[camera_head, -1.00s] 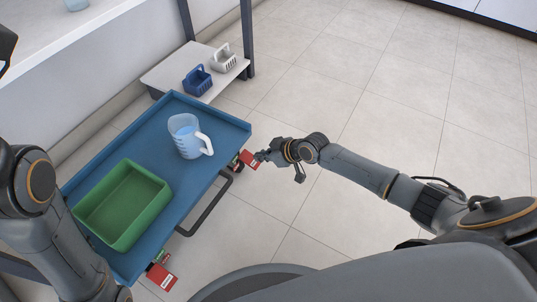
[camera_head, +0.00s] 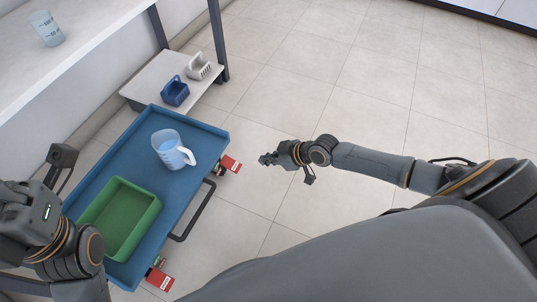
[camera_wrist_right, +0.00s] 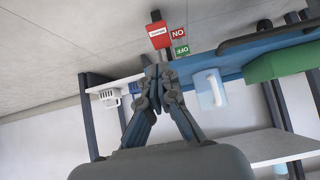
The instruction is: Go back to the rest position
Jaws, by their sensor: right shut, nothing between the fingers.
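My right gripper (camera_head: 268,159) is shut and empty, held out over the floor to the right of the blue cart. In the right wrist view, its fingers (camera_wrist_right: 157,78) are together with nothing between them. My left arm comes in at the left edge of the head view beside the cart; its fingers are not visible.
The blue cart (camera_head: 139,134) carries a clear jug (camera_head: 168,148) and a green bin (camera_head: 124,226). Right-hand floor is clear.

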